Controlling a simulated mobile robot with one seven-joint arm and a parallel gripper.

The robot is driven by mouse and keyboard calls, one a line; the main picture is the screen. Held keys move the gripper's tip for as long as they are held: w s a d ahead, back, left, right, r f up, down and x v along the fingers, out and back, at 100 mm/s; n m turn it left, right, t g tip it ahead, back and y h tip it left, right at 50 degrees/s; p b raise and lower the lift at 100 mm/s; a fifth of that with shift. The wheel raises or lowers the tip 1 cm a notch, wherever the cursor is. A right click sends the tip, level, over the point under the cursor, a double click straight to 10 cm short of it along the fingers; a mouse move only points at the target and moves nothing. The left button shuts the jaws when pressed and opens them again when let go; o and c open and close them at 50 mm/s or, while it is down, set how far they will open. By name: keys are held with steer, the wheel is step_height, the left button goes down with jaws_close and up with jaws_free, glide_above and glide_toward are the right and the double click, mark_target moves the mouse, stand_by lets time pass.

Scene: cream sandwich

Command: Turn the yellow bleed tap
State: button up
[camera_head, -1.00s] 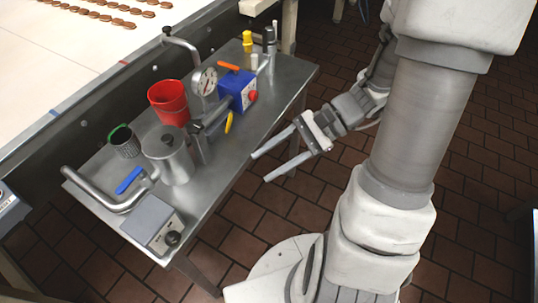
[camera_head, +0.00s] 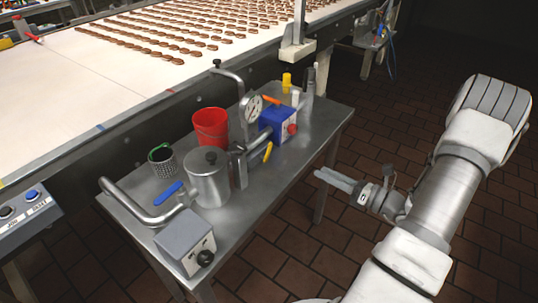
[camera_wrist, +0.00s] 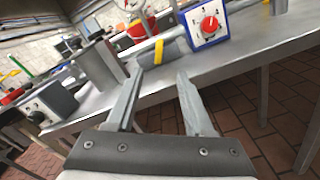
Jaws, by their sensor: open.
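The yellow bleed tap (camera_head: 268,151) is a small yellow lever on the near side of the metal pipework, in front of the blue box. In the wrist view the yellow tap (camera_wrist: 158,51) stands upright on a grey fitting, beyond the gap between my fingers. My gripper (camera_head: 320,176) is open and empty, to the right of the table's front edge and apart from the tap. Both fingers (camera_wrist: 158,85) show in the wrist view, pointing towards the table. Nothing hides the tap in the wrist view.
The steel table (camera_head: 262,195) carries a blue box with a red knob (camera_head: 279,123), a pressure gauge (camera_head: 252,107), a red bucket (camera_head: 210,129), a steel pot (camera_head: 209,180), a blue-handled pipe (camera_head: 135,208) and a grey control box (camera_head: 185,245). A conveyor (camera_head: 60,90) with biscuits runs behind.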

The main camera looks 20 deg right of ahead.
mark_target(271, 147)
steer(key=b+x, duration=0.1)
steer(key=x, duration=1.6)
steer(key=shift+a+r+b, duration=0.1)
steer(key=shift+b, duration=0.2)
jaws_close()
